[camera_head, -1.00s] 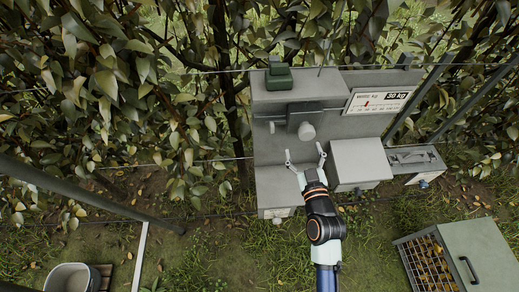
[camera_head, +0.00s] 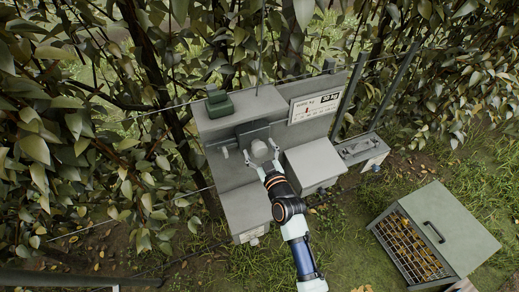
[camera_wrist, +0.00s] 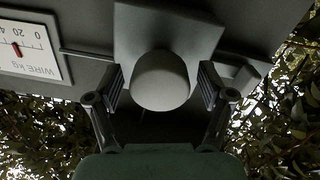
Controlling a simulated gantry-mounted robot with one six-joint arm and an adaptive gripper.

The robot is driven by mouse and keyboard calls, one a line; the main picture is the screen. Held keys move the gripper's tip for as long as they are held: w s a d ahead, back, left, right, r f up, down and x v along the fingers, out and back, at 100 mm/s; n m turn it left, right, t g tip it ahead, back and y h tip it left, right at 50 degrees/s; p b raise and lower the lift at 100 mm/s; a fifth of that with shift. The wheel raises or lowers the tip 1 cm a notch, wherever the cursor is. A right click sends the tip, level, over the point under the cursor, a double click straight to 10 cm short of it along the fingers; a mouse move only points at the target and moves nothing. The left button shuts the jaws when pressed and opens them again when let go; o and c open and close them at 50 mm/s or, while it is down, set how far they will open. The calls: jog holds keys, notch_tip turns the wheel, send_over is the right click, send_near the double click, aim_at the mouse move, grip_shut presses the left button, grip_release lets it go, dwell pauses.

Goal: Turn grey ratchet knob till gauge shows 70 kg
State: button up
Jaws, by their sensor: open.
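The grey ratchet knob (camera_head: 258,148) sticks out from a dark plate on the grey wire-tension station. In the wrist view the knob (camera_wrist: 160,80) is a pale round cylinder in the middle. My gripper (camera_head: 261,149) is open, with one finger on either side of the knob; in the wrist view the gripper (camera_wrist: 160,82) shows gaps on both sides. The gauge (camera_head: 315,104) is a white panel right of the knob; its number is too blurred to read surely.
A grey box (camera_head: 314,160) stands close right of my gripper, and a lower grey box (camera_head: 246,208) is below left. A green block (camera_head: 219,104) sits on top. A crate with a lid (camera_head: 440,235) stands at the lower right. Foliage surrounds the station.

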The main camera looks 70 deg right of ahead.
jog(key=c, duration=1.2)
jog(key=shift+o, duration=0.2)
jog(key=m+p, duration=0.1)
jog(key=m, duration=0.5)
jog(key=shift+r, duration=0.1)
jog(key=m+p, duration=0.1)
jog(key=m, duration=0.5)
jog(key=shift+m+p, duration=0.3)
jog(key=shift+m, duration=0.1)
jog(key=shift+y, duration=0.3)
jog(key=o, duration=1.2)
jog(key=shift+c, duration=0.2)
